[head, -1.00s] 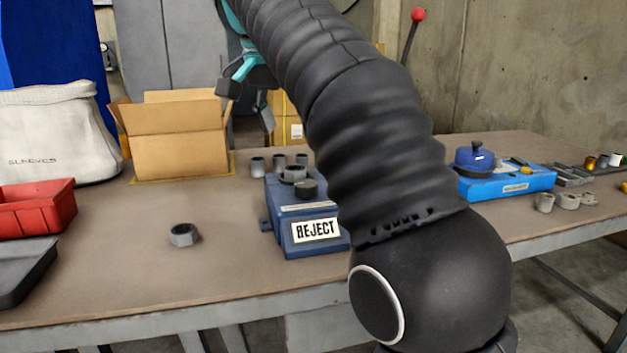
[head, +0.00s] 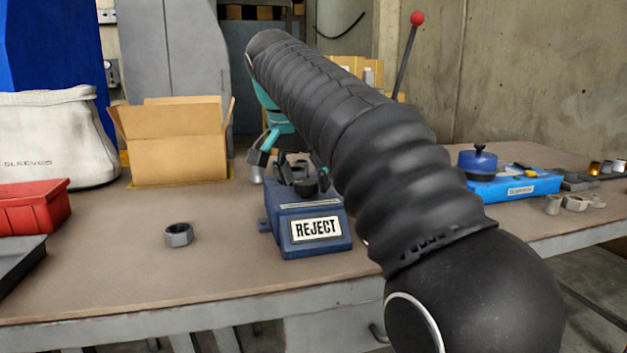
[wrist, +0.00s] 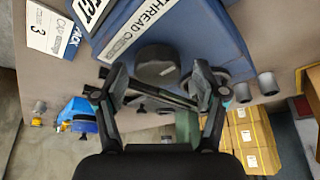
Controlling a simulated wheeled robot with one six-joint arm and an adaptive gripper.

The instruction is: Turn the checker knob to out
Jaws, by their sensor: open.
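The checker (head: 278,222) is a dark blue box on the bench, with a REJECT sign on its front. Its round black knob (head: 304,187) is on top, and the knob also shows in the wrist view (wrist: 157,66), beside a label strip reading THREAD CHECK, partly cut off. My gripper (wrist: 159,84) is open, with one finger on each side of the knob in the wrist view. The knob appears between or just beyond the fingertips; contact is not clear. In the head view my gripper is behind the top of the checker, partly hidden by my arm.
A loose grey nut (head: 179,235) lies left of the checker. A cardboard box (head: 178,150) and a red bin (head: 30,207) stand further left. A blue unit (head: 520,187) and small parts sit at the right. Grey cylinders (wrist: 267,84) stand close to the checker.

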